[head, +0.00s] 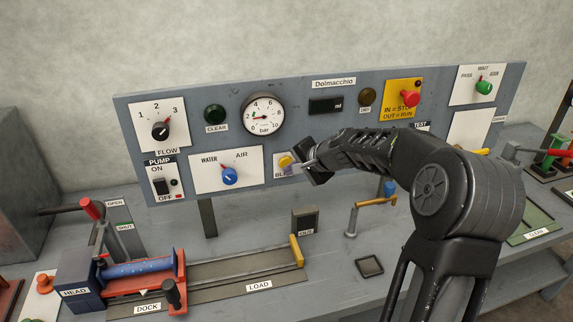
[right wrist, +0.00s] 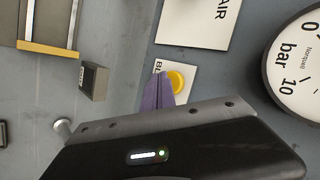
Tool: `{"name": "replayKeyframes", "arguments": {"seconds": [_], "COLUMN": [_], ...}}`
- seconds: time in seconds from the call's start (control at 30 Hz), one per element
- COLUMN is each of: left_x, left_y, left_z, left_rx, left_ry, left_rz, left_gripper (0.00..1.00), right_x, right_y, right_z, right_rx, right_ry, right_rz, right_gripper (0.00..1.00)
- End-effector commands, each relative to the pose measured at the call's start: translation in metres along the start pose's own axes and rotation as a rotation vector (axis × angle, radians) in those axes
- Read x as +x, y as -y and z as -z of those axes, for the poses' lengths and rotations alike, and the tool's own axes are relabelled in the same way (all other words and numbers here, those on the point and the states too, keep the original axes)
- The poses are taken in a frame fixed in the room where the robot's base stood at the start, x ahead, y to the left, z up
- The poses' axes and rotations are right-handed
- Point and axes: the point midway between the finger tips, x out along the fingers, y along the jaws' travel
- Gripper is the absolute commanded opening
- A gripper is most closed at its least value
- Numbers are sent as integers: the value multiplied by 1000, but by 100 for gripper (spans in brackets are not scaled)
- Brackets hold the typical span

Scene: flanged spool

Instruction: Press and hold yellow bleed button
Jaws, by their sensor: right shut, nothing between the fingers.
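The yellow bleed button (head: 285,160) sits on a white plate on the grey control panel, right of the WATER/AIR selector. Its plate's label is partly hidden by my right gripper (head: 289,168). My right gripper is shut and empty, its purple fingertips at the button's lower edge in the head view. In the right wrist view the button (right wrist: 177,81) shows beside the purple fingertips (right wrist: 158,92), which overlap its left part. I cannot tell whether the tips touch the button or whether it is pressed in. My left gripper is not in view.
The blue WATER/AIR knob (head: 229,176) is close on the left, and the bar gauge (head: 263,114) is above. A red stop button (head: 410,97) is further right. Below, a bench holds the load rail (head: 240,272), a dark block (head: 305,221) and a yellow-topped handle (head: 376,201).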

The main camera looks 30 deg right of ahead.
Motion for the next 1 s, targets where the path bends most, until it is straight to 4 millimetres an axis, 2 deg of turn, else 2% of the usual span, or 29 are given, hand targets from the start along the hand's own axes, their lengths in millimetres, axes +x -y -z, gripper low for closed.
{"name": "replayKeyframes", "arguments": {"seconds": [1.0], "left_x": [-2], "left_y": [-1], "left_z": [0], "left_rx": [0], "left_ry": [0], "left_rz": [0], "left_gripper": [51], "right_x": [5], "right_y": [4], "right_z": [4], "right_rx": [0], "right_ry": [0], "right_rz": [0], "right_gripper": [0]}}
